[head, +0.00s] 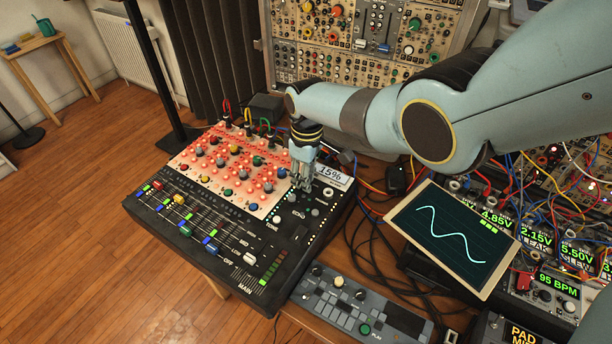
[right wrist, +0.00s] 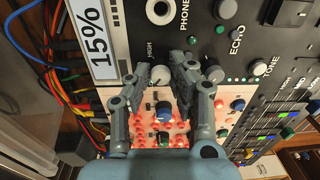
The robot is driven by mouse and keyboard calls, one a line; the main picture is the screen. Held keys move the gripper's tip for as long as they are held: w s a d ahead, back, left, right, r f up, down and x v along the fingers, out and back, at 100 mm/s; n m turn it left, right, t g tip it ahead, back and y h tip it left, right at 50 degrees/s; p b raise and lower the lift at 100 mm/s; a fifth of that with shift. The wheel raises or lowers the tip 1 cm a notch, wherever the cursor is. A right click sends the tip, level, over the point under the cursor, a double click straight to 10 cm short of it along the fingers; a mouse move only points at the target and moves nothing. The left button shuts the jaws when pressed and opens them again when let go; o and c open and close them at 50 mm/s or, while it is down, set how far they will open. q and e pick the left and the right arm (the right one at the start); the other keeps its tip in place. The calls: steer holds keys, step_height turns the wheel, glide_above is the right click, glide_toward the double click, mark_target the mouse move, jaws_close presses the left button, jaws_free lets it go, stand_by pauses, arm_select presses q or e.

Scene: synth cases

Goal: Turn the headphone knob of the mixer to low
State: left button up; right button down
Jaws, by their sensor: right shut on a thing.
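The mixer (head: 300,248) is a dark panel with faders, lit red pads, several knobs and a display (head: 332,175) reading 15%. The pale headphone knob (right wrist: 160,75) shows in the right wrist view, with a HIGH mark beside it and the word PHONES further up. My right gripper (right wrist: 162,76) has its fingers on either side of this knob and is shut on it. In the head view my right gripper (head: 303,186) reaches down onto the panel and hides the knob. The knob's pointer cannot be made out. My left gripper is not in view.
The ECHO knob (right wrist: 228,9) and the TONE knob (right wrist: 260,68) are close by. Cables run behind the mixer. A tilted screen with a wave (head: 452,236) stands to the right, and a small grey controller (head: 345,300) lies in front.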

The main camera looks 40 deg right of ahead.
steer(key=shift+n, duration=0.6)
steer(key=c, duration=1.2)
jaws_free()
steer(key=shift+a, duration=0.1)
steer(key=shift+o, duration=0.2)
step_height(320, 180, up, 12)
steer(key=shift+w+d, duration=0.15)
steer(key=shift+d, duration=0.05)
